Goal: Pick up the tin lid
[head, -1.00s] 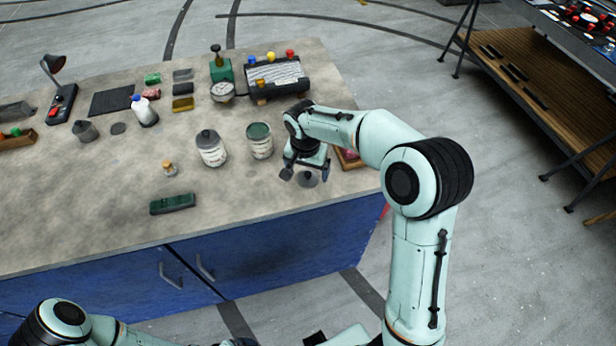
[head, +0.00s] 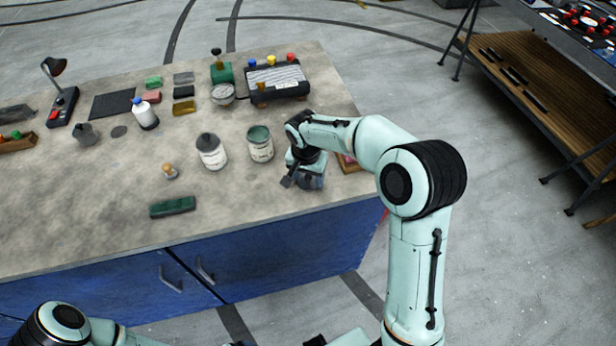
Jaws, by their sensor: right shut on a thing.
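The tin lid (head: 312,183), a small round grey disc, is at the front right of the workbench, partly hidden by my right gripper. My right gripper (head: 301,182) reaches down over it and is shut on it. I cannot tell whether the lid is still touching the bench top. An open tin with a green inside (head: 260,146) stands just left of and behind the gripper. Another tin (head: 211,153) with a grey top stands further left. My left gripper is out of view; only part of its arm shows at the bottom left.
The workbench (head: 95,205) has a clear front left area. A green block (head: 172,206) lies near its front edge and a small orange-topped item (head: 170,171) behind it. A small tray (head: 349,163) is right of my gripper. A black device with coloured knobs (head: 277,81) stands at the back.

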